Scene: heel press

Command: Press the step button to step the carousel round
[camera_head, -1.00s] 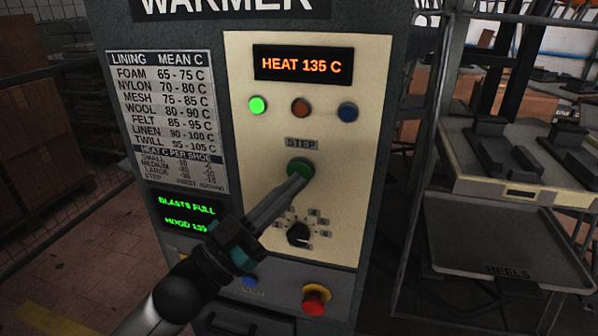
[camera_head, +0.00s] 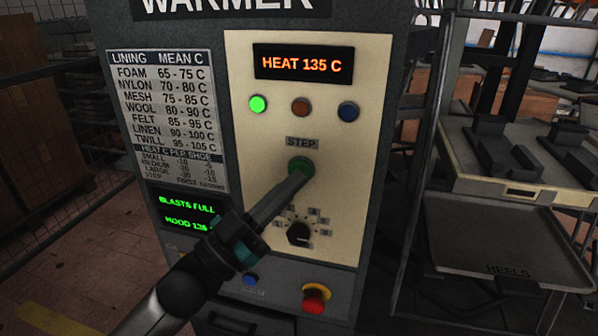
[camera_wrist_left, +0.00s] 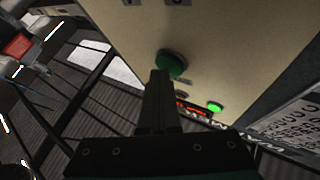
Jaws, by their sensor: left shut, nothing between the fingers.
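The green step button (camera_head: 301,166) sits on the cream panel of the warmer, under the STEP label (camera_head: 301,142). My left gripper (camera_head: 296,178) is shut and empty, its long fingers pointing up at the button. In the head view the fingertips overlap the button's lower edge. The left wrist view also shows the button (camera_wrist_left: 171,63) just beyond the closed fingertips (camera_wrist_left: 160,75); I cannot tell whether they touch it. My right gripper is out of view. The carousel cannot be made out.
The display (camera_head: 303,65) reads HEAT 135 C. Below it are a lit green lamp (camera_head: 257,104), an orange one and a blue one. A dial (camera_head: 298,233) and a red stop button (camera_head: 314,298) lie below the step button. A rack with a HEELS tray (camera_head: 508,240) stands right.

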